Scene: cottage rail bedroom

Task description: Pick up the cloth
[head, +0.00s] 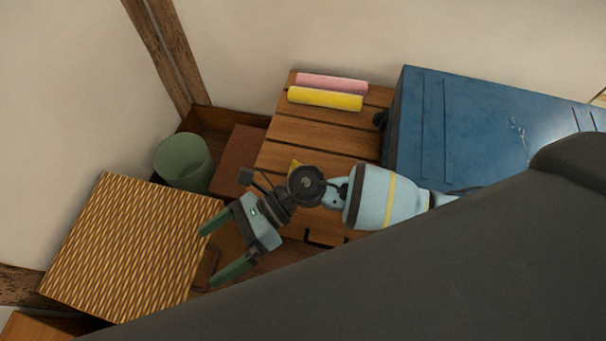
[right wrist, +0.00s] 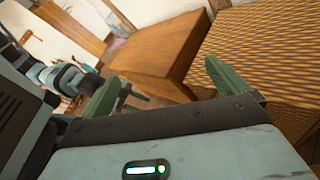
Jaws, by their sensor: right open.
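No cloth can be made out for certain. A pink roll (head: 332,84) and a yellow roll (head: 325,99) lie side by side on the slatted wooden top (head: 320,133) in the head view; I cannot tell if either is cloth. A small yellow piece (head: 295,164) shows beside my right wrist, mostly hidden by it. My right gripper (head: 222,246) is open, with nothing seen between its green fingers, near the right edge of the woven box. Its fingers also show apart in the right wrist view (right wrist: 168,80). My left gripper does not show.
The woven box (head: 125,245) stands at the left. A green bin (head: 182,162) stands behind it, near a brown box (head: 238,160). A blue case (head: 470,125) stands right of the slatted top. The wall closes off the back.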

